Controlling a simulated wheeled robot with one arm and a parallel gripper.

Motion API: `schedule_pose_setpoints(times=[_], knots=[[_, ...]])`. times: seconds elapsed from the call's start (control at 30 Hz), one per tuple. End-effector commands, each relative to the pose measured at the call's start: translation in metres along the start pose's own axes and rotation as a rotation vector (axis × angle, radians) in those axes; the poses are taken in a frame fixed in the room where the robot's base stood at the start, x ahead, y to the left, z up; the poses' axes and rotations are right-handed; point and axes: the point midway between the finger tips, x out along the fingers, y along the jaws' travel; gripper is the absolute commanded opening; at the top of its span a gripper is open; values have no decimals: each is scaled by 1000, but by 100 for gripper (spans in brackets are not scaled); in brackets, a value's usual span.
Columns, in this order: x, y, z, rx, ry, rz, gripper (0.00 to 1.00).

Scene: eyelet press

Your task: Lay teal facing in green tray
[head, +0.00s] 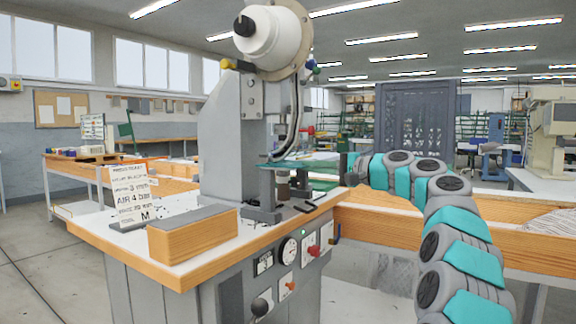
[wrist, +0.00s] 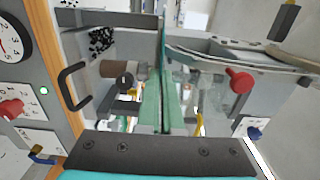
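The teal facing (head: 308,161) is a thin flat sheet, roughly level in the head view, reaching from my gripper (head: 352,172) toward the grey press. In the wrist view the facing (wrist: 164,85) shows almost edge-on, as a narrow teal strip running up the middle from the dark gripper body. I cannot make out the green tray with certainty in either view.
The eyelet press (head: 228,135) stands on a wood-edged bench (head: 180,272) with gauges and knobs on its front. A wooden block with a grey top (head: 192,232) and a sign card (head: 130,193) sit at its left. Another wood-edged bench (head: 500,207) lies behind my arm.

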Motion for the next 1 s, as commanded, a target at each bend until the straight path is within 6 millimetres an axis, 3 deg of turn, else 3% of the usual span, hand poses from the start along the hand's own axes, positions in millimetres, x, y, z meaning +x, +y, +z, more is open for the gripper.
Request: schedule_pose_setpoints(times=[0.67,1.0], knots=[[0,-4,0,0,0,0,0],[-19,-3,-1,1,1,-1,0]])
